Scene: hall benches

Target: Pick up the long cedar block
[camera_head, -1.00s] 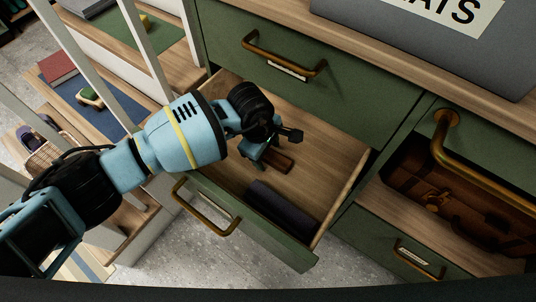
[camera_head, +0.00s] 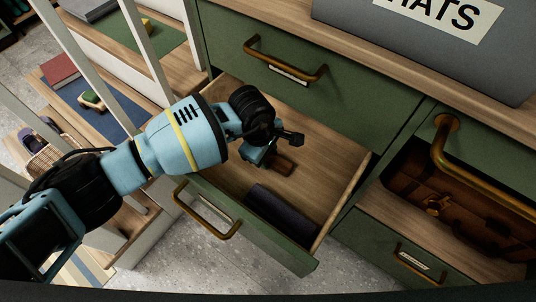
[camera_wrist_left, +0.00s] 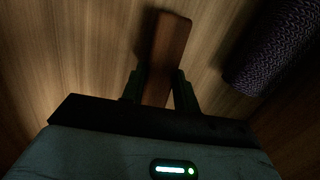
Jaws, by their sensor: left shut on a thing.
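The long cedar block (camera_head: 284,166) is a reddish-brown bar in the open drawer (camera_head: 222,190). My left gripper (camera_head: 268,157) reaches down into the drawer and is shut on the block. In the left wrist view the block (camera_wrist_left: 170,42) stands out lengthwise between the two dark fingers (camera_wrist_left: 160,88), its far end free. Its near end is hidden by the gripper. I cannot tell whether it touches the drawer floor. My right gripper is not in view.
A dark, rolled, woven thing (camera_head: 283,212) lies in the drawer near its front; it shows at right in the wrist view (camera_wrist_left: 275,50). The drawer's front handle (camera_head: 207,208) is brass. A brown case (camera_head: 455,205) sits in the right cubby. White posts (camera_head: 100,70) stand left.

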